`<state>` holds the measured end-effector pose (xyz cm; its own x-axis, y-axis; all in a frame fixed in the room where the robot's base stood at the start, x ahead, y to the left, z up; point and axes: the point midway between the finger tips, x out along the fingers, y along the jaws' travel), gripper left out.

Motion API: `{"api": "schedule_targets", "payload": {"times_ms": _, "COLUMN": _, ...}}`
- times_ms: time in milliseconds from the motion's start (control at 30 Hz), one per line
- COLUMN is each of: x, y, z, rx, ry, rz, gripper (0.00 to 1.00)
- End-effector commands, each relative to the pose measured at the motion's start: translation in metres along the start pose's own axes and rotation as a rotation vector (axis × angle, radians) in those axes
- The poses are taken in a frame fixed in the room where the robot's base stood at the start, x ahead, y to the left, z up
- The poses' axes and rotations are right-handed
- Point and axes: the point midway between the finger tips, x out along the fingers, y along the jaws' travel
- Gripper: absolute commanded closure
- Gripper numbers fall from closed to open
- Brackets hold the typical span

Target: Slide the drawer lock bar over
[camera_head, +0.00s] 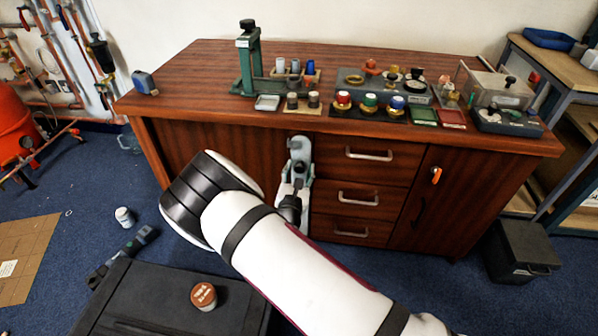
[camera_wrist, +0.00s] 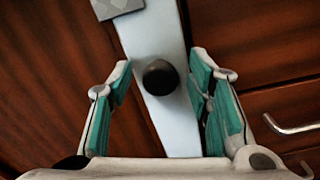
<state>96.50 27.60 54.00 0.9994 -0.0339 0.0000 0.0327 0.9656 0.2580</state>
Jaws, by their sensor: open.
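The drawer lock bar (camera_wrist: 157,50) is a pale metal strip with a black round knob (camera_wrist: 160,77), on the front of the wooden bench. In the wrist view it runs tilted from top to bottom, with a grey plate (camera_wrist: 116,8) at its upper end. My gripper (camera_wrist: 160,82) is open, one finger on each side of the bar and knob. Gaps show between the fingers and the knob. In the head view my gripper (camera_head: 299,172) is in front of the bench, just left of the drawers, and hides most of the bar.
Drawers with metal handles (camera_head: 369,154) are right of the bar, and a cabinet door (camera_head: 437,205) with an orange latch is farther right. The bench top (camera_head: 200,75) holds a green press, knobs and trays. A handle (camera_wrist: 290,125) is close to my right finger.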

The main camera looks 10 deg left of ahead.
Motion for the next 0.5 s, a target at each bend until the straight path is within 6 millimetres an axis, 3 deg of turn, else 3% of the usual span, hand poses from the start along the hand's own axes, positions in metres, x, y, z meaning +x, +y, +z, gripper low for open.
{"api": "schedule_targets", "payload": {"times_ms": 33, "x": -0.0001, "y": -0.0001, "z": 0.0, "rx": 0.0, "ry": 0.0, "rz": 0.0, "gripper": 0.56}}
{"api": "schedule_targets", "payload": {"times_ms": 233, "x": -0.0003, "y": -0.0001, "z": -0.0001, "rx": 0.0, "ry": 0.0, "rz": 0.0, "gripper": 1.0}}
{"api": "schedule_targets", "payload": {"times_ms": 500, "x": -0.0001, "y": -0.0057, "z": 0.0017, "rx": -0.001, "ry": 0.0, "rz": -0.002, "gripper": 1.0}}
